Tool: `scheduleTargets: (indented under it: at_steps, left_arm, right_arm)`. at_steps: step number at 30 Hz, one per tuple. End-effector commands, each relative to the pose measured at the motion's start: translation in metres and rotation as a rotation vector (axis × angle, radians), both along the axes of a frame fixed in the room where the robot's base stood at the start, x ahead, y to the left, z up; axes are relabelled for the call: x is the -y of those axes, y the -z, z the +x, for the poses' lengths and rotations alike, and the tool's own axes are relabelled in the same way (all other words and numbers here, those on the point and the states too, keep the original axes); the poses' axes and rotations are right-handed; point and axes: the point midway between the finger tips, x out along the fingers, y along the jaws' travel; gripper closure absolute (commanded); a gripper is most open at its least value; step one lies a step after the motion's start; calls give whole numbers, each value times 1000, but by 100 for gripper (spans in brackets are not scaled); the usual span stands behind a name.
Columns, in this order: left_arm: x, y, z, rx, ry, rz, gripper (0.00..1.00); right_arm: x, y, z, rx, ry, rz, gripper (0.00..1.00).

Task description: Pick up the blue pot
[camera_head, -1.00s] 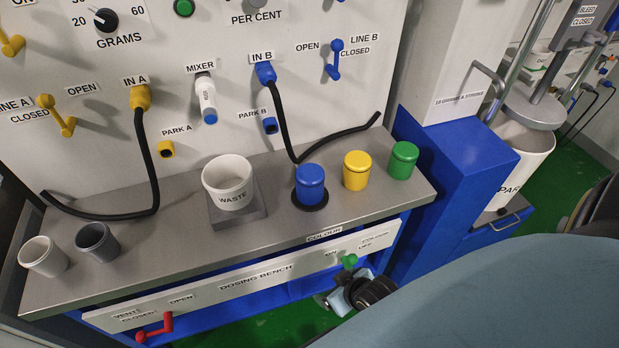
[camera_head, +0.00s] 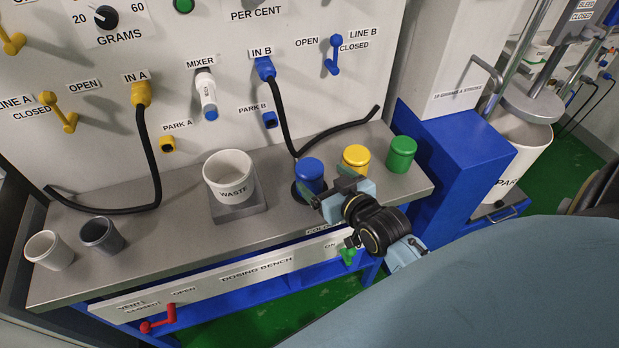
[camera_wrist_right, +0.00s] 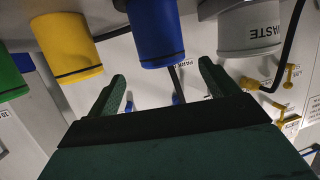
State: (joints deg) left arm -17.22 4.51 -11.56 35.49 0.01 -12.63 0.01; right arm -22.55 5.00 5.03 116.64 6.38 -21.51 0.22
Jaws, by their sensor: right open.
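The blue pot (camera_head: 310,172) stands on a dark round pad on the grey bench top, between the waste cup and the yellow pot. My right gripper (camera_head: 328,193) is in front of it at the bench's front side and partly covers its lower part. In the right wrist view the blue pot (camera_wrist_right: 155,35) appears at the top, ahead of and roughly between the two open fingers (camera_wrist_right: 162,88). The jaws are empty. Whether a finger touches the pot cannot be told. My left gripper is not in view.
The yellow pot (camera_head: 355,158) and green pot (camera_head: 401,154) stand close to the right. The white waste cup (camera_head: 229,177) stands left on a grey block (camera_head: 238,212). A black hose (camera_head: 283,120) hangs behind. Two small cups (camera_head: 48,250) (camera_head: 100,235) sit far left.

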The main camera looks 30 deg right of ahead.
Motion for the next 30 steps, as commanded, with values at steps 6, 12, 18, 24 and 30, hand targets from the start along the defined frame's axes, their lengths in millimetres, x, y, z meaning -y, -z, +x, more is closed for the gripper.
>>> scheduleTargets:
  at_steps: [6,12,18,24,30]
  left_arm:
    - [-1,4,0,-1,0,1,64]
    - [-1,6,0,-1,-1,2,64]
    - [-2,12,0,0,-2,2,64]
    - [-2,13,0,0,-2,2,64]
    - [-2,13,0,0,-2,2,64]
  right_arm:
    - [1,9,28,0,-1,-1,14]
    - [0,13,41,-1,-1,-1,14]
    - [-1,23,70,0,-1,0,14]
    - [-1,27,81,-2,-3,-1,14]
    - [-1,27,80,-2,-3,-1,17]
